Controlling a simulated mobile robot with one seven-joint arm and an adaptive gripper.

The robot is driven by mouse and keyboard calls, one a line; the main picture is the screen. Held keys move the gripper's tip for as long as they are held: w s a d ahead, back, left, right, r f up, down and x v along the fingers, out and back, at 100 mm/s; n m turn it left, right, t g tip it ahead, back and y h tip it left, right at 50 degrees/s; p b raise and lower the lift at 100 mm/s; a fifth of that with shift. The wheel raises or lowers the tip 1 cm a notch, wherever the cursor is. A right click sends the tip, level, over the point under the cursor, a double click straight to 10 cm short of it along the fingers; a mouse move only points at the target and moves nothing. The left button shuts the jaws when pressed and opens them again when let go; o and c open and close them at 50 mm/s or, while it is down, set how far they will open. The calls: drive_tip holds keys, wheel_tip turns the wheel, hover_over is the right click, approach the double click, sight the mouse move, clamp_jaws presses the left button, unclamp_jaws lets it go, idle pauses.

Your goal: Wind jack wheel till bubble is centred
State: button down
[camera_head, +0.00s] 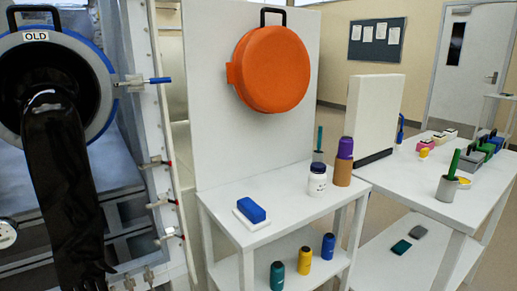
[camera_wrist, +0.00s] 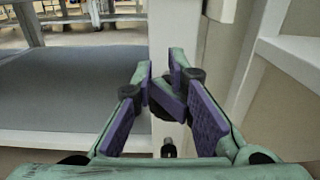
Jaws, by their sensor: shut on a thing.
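My gripper (camera_wrist: 163,76) shows in the wrist view, with green fingers and purple pads. Its fingers are drawn in on a small dark part (camera_wrist: 160,109) in front of a white upright post. The pads hide most of this part, so I cannot tell whether it belongs to the jack wheel. A small dark-tipped pin (camera_wrist: 168,149) shows below it, between the fingers. I cannot make out a whole jack wheel or a bubble level in either view. My gripper is not in the head view.
The head view shows a white table (camera_head: 285,209) with a blue block and bottles. Left of it is a glovebox port (camera_head: 106,62) with a black glove (camera_head: 60,180). An orange round case (camera_head: 272,68) hangs on a white panel. A grey shelf (camera_wrist: 70,95) lies left of the post.

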drive_tip(key=shift+s+a, duration=0.1)
drive_tip(key=shift+a, duration=0.05)
idle(0.4)
drive_tip(key=shift+d, duration=0.25)
drive_tip(key=shift+w+d+f+b, duration=0.1)
drive_tip(key=shift+w+d+b, duration=0.1)
drive_tip(key=shift+w+d, duration=0.4)
drive_tip(key=shift+w+d+f+b, duration=0.1)
drive_tip(key=shift+w+d+b, duration=0.2)
drive_tip(key=shift+d, duration=0.45)
drive_tip(key=shift+w+d+f, duration=0.1)
drive_tip(key=shift+d+f, duration=0.05)
drive_tip(key=shift+r+p+v, duration=0.15)
drive_tip(key=shift+p+v, duration=0.25)
drive_tip(key=shift+v, duration=0.6)
drive_tip(key=shift+r+p+v, duration=0.2)
drive_tip(key=shift+p+v, duration=0.15)
drive_tip(key=shift+v, duration=0.6)
drive_tip(key=shift+r+p+v, duration=0.15)
drive_tip(key=shift+p+v, duration=0.25)
drive_tip(key=shift+v, duration=0.6)
